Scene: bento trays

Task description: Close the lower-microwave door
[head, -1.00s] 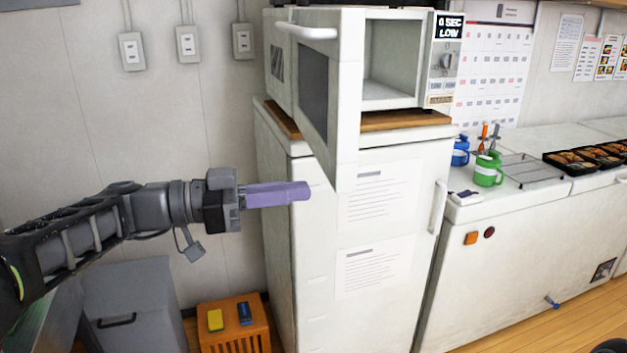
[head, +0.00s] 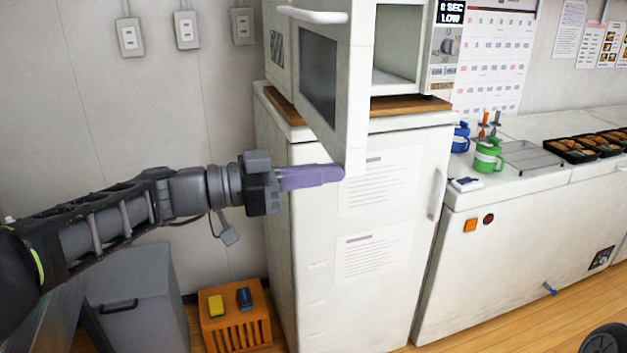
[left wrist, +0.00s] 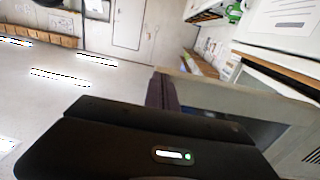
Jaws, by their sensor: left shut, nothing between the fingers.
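The microwave (head: 443,62) sits on a wooden board on top of a white fridge. Its door (head: 357,90) stands wide open, swung toward me, with a white handle (head: 313,15) on its outer face and a dark window. The cavity (head: 397,42) looks empty. My left gripper (head: 340,173) is shut and empty, its purple fingers pointing right, with the tips at the lower corner of the door; I cannot tell whether they touch. In the left wrist view, the purple fingers (left wrist: 160,92) show beside the door's edge. My right gripper is not in view.
The white fridge (head: 290,215) stands below, with papers on its door. A green mug (head: 487,156), a blue mug (head: 461,138) and bento trays (head: 580,148) are on the counter at right. An orange crate (head: 236,325) is on the floor beside a grey cabinet (head: 135,300).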

